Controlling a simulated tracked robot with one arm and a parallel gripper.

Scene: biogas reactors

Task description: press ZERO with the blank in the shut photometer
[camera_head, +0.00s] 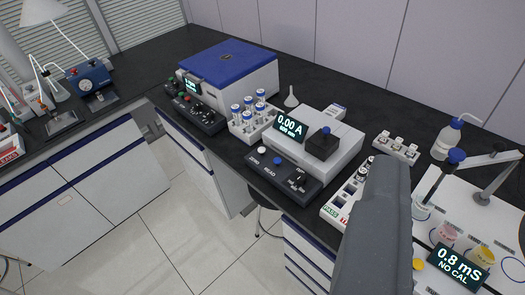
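The photometer (338,152) is a pale grey instrument on the dark bench, with a dark sloped front panel. Its display (290,127) reads "0.00 A", with a smaller line below. The black sample lid (323,144) with a blue knob appears shut. The blank is not visible. The white ZERO button (262,150) is at the panel's left, the blue READ button (277,160) beside it, and a dark knob (298,180) farther right. My gripper (385,200) shows as a large grey shape at lower right, apart from the buttons in the picture; its fingertips cannot be made out.
A blue-lidded machine (228,72) and a rack of blue-capped tubes (253,116) stand left of the photometer. A white tray (334,211) with a PASS label lies close to its right. A conductivity station (460,265) and a wash bottle (446,141) are farther right.

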